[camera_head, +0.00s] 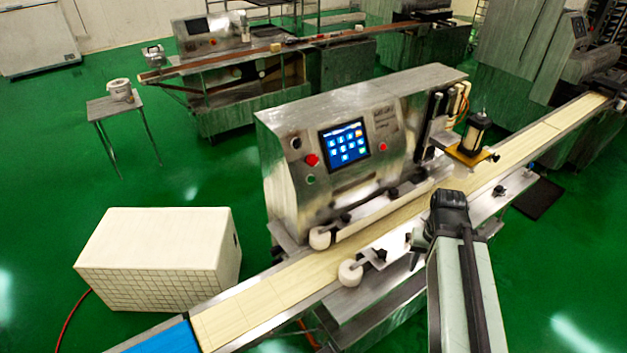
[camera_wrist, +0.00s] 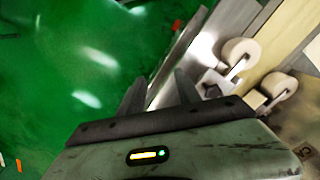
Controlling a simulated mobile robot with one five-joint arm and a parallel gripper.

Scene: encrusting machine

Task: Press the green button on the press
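The press (camera_head: 340,150) is a steel cabinet in the middle of the head view. Its green button (camera_head: 311,179) is small and round, at the left of the front panel, below a red knob (camera_head: 311,160) and left of the blue touch screen (camera_head: 344,144). My gripper (camera_wrist: 158,88) shows in the wrist view with two dark fingers apart and nothing between them. In the head view my arm reaches up at the right, over the near side of the conveyor, well right of the green button. The fingers cannot be made out there. The wrist view does not show the button.
A cream conveyor belt (camera_head: 285,284) runs in front of the panel, with white rollers (camera_head: 350,273) at its sides. A second red button (camera_head: 382,147) is right of the screen. A white box (camera_head: 160,247) stands at the left. Green floor is clear around it.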

